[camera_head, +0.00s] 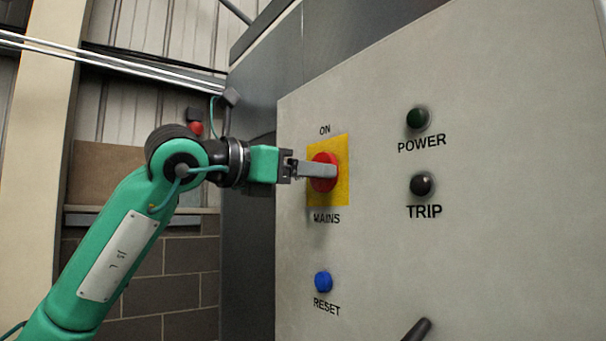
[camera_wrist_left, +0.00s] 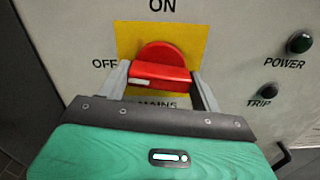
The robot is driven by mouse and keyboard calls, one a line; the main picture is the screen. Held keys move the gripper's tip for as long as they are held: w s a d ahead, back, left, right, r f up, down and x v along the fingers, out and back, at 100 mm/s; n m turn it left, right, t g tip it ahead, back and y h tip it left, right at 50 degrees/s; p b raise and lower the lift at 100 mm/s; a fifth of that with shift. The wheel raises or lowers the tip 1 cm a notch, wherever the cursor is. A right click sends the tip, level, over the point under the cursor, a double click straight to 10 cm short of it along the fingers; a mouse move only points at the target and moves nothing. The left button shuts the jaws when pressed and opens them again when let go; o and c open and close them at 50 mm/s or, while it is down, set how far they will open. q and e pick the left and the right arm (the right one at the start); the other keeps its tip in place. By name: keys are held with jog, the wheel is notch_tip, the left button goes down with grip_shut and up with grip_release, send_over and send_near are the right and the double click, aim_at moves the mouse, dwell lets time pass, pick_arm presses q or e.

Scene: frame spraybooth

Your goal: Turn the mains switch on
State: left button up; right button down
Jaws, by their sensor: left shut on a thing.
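The mains switch (camera_head: 325,160) is a red round knob on a yellow plate (camera_head: 343,186), with ON above and MAINS below. In the left wrist view the knob (camera_wrist_left: 160,55) has a raised red grip bar lying level, its white mark at the left end towards the word OFF. My left gripper (camera_head: 328,171) reaches in from the left, facing the panel. Its two fingers (camera_wrist_left: 162,84) stand at the two ends of the grip bar and are shut on it. In the head view the fingers hide part of the knob. My right gripper is not in view.
The grey panel (camera_head: 480,240) also carries a dark green POWER lamp (camera_head: 418,118), a dark TRIP lamp (camera_head: 421,185) and a blue RESET button (camera_head: 323,282) below the switch. A dark handle (camera_head: 418,329) sticks out at the bottom. The space before the panel's right side is clear.

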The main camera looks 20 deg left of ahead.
pick_arm(q)
jog(key=m+b, duration=0.2)
jog(key=m, duration=1.4)
jog(key=shift+s+b, duration=0.1)
jog(key=shift+b, duration=0.2)
jog(key=shift+f+m, duration=0.1)
jog(key=shift+m, duration=0.2)
jog(key=o, duration=1)
